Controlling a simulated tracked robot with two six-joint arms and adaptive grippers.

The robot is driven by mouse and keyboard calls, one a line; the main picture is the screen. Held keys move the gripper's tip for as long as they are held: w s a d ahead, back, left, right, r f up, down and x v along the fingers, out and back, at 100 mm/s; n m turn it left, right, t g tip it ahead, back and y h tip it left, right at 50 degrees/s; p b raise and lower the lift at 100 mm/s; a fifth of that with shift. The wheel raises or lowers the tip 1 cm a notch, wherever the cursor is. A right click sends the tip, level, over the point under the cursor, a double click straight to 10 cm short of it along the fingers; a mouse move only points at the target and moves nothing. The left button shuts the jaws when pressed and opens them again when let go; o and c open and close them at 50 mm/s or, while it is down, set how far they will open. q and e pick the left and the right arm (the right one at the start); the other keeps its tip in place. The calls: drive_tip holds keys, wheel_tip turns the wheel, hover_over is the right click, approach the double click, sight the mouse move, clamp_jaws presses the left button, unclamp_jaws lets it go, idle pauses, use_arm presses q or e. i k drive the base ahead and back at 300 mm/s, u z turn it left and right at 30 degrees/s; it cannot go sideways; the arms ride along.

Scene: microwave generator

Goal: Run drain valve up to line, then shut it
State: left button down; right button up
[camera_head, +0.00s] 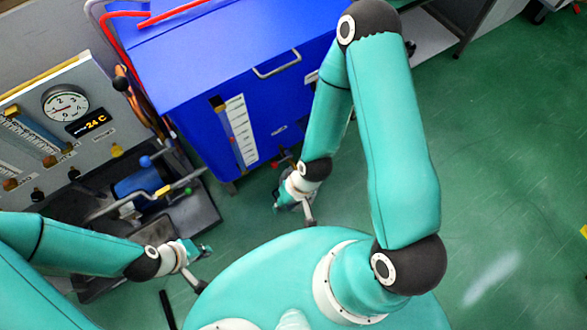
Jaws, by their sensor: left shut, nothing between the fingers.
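A blue tank (180,70) carries a sight gauge with a white scale (241,130) and a dark tube beside it; the level and any line are too small to read. A small red part (274,164) shows low on the tank's front, perhaps the drain valve handle; I cannot tell its position. My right gripper (280,205) hangs just below and in front of that red part, apart from it in the picture; its fingers are too small to read. My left gripper (205,249) is shut and empty, over the floor in front of the pump tray.
A grey panel at left holds a round dial (65,104), a display (86,122) reading 24 C, and flow tubes (30,135). A blue pump (137,183) with pipes and a yellow part (163,190) sits in a dark tray (195,212).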

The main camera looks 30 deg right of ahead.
sight(274, 164)
drive_tip(key=u, duration=0.7)
drive_tip(key=k, duration=1.05)
drive_tip(key=z, duration=1.3)
drive_tip(key=k, duration=0.5)
drive_tip(key=z, duration=0.3)
drive_tip(key=i, duration=0.35)
drive_tip(key=u, duration=0.45)
